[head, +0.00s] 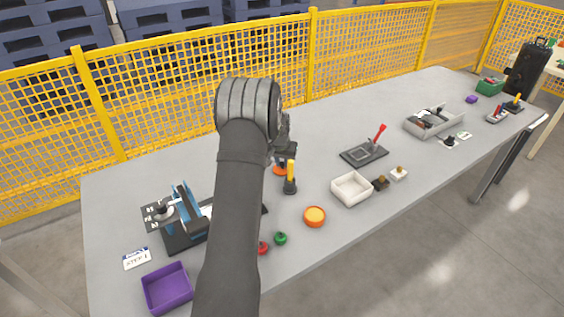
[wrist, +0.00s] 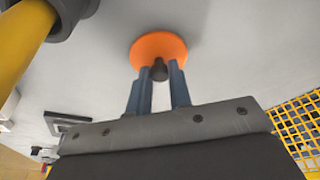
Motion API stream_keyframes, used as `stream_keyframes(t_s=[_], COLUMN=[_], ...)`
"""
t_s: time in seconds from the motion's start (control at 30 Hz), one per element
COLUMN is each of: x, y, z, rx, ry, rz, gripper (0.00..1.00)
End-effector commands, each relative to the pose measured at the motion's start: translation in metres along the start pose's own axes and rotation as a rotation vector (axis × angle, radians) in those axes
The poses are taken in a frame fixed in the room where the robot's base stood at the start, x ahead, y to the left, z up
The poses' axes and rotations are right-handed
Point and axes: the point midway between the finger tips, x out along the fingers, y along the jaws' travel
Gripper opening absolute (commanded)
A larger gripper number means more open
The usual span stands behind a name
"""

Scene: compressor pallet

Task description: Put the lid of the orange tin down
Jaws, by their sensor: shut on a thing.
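The orange lid (wrist: 158,50) is a round disc with a dark knob (wrist: 159,72). My gripper (wrist: 158,76) is shut on this knob, one bluish finger on each side. In the head view the lid (head: 281,171) shows as an orange edge below my gripper (head: 281,160), just behind a yellow-handled tool. My arm and that tool hide part of it. I cannot tell whether the lid touches the table or hangs slightly above it. The orange tin (head: 314,217) stands lidless near the front edge, with a lighter orange inside.
The yellow-handled tool (head: 290,180) stands upright in a dark holder close to the lid; it also fills the wrist view's upper left (wrist: 22,42). A white tray (head: 351,189), a dark plate with a red handle (head: 364,154) and a blue clamp fixture (head: 183,207) stand around.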

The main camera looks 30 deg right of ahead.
Motion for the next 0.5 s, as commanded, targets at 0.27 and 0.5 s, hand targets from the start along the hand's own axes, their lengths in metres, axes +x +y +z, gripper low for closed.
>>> stream_keyframes(t_s=[0.27,0.5], x=[0.003,0.0027], y=[0.0001,0.0002], z=[0.0009,0.0008], rx=[0.0,0.0], ry=[0.0,0.0], rz=[0.0,0.0], gripper=[0.22,0.4])
